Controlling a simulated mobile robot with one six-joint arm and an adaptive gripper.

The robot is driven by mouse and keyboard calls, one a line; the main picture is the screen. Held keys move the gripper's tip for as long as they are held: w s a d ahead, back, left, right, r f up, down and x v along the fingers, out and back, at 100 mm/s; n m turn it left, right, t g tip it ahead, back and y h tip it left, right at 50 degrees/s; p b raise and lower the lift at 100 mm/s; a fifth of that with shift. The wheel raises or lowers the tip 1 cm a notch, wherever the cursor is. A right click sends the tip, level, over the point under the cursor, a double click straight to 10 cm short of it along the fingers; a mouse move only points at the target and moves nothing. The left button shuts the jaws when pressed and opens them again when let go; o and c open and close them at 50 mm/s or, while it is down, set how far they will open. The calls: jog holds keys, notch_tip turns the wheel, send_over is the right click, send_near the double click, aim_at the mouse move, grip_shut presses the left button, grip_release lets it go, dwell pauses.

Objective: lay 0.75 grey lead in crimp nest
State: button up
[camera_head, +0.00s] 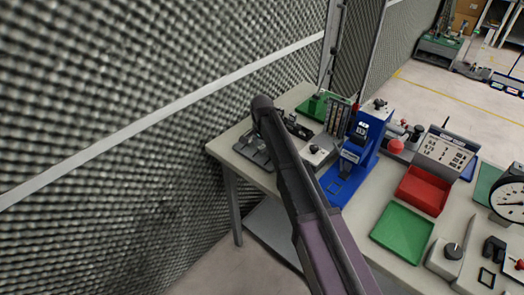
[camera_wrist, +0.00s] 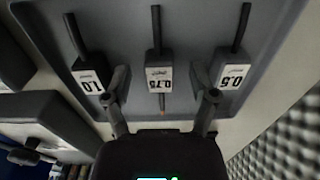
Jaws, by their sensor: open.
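The 0.75 lead (camera_wrist: 156,27) shows in the wrist view as a dark strip running up from a white 0.75 label (camera_wrist: 159,78), with a short brownish end below the label. It lies on a grey tray (camera_wrist: 200,25). My gripper (camera_wrist: 162,84) is open, with one finger on each side of the 0.75 label. Nothing is held between the fingers. Whether they are above the lead or level with it I cannot tell. In the head view a blue press (camera_head: 362,145) stands right of my arm. I cannot make out the crimp nest clearly.
The 1.0 lead (camera_wrist: 75,33) and the 0.5 lead (camera_wrist: 242,27) lie on either side, close to my fingers. A green tray (camera_head: 402,233), a red bin (camera_head: 422,190) and a dial gauge (camera_head: 508,200) crowd the bench. A foam wall (camera_head: 130,120) stands along the left.

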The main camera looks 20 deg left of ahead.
aim_at(262, 146)
dwell(0.4)
grip_shut()
jog(key=shift+r, duration=0.1)
notch_tip(262, 146, up, 10)
jog(key=p, duration=1)
dwell(1.1)
